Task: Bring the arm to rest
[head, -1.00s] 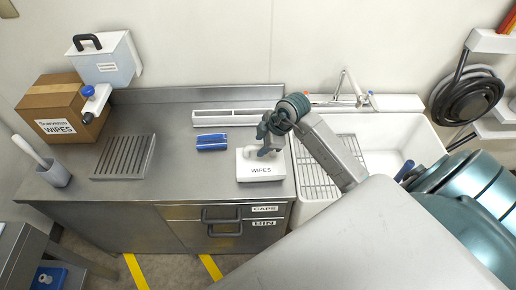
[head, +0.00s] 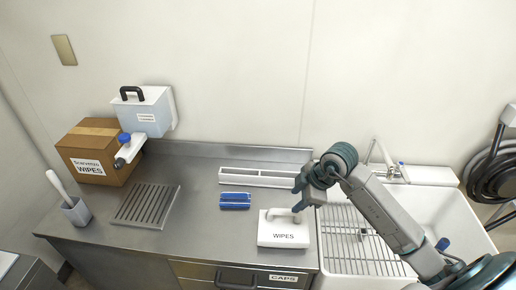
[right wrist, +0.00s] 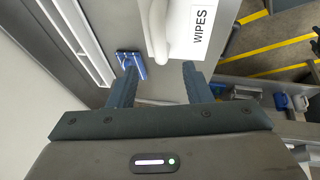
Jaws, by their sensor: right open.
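My right arm reaches in from the right in the head view. Its right gripper (head: 302,201) is open and empty, just above and to the right of the white handle of the WIPES box (head: 284,236). The box sits at the counter's right end, beside the sink. In the right wrist view the open fingers (right wrist: 160,78) have nothing between them, and the WIPES box (right wrist: 199,28) lies beyond their tips. My left gripper is not in view.
A blue item (head: 235,200) lies left of the WIPES box, before a white divided tray (head: 262,178). The sink (head: 462,217) is right, with a wire rack.

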